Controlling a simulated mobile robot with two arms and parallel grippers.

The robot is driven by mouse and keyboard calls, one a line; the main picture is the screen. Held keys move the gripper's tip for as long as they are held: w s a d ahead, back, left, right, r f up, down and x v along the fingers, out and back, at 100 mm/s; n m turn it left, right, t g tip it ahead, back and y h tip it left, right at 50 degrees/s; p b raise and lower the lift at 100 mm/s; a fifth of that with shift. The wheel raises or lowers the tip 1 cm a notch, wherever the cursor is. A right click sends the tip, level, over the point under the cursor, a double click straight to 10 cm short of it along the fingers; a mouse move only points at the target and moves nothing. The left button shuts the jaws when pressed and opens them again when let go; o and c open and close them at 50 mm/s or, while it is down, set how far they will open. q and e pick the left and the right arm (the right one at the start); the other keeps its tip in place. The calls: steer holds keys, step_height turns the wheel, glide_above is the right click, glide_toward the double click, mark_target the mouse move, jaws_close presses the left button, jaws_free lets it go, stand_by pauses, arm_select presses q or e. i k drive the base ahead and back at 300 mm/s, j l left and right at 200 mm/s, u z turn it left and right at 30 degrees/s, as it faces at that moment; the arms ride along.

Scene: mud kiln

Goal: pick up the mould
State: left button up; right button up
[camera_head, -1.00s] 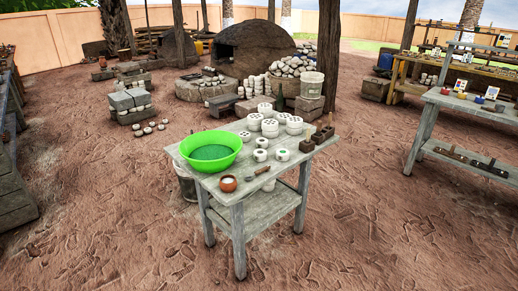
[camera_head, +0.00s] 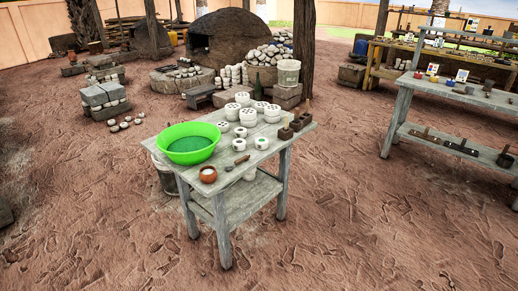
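Dark brown blocks with upright handles, which look like moulds (camera_head: 291,127), stand at the right end of the grey wooden table (camera_head: 221,184). Similar dark, long-handled pieces (camera_head: 425,136) lie on the lower shelf of the rack at the right. They are too small to tell for sure which is the mould. Neither of my grippers is in view.
The table also bears a green basin (camera_head: 188,142), several white perforated cylinders (camera_head: 247,117), a small brown pot (camera_head: 208,175) and a spoon-like tool. A grey rack (camera_head: 400,117) stands at the right. Open reddish ground surrounds the table.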

mark_target(261, 144)
steer(key=i+l+z, duration=0.65)
steer(key=i, duration=0.15)
steer(key=i+l+z, duration=0.3)
steer(key=i+j+z, duration=0.1)
steer(key=i+z, duration=0.2)
steer(key=i, duration=0.25)
steer(key=i+l+u, duration=0.2)
steer(key=i, duration=0.35)
steer(key=i+l+u, duration=0.2)
steer(key=i, duration=0.3)
steer(key=j, duration=0.1)
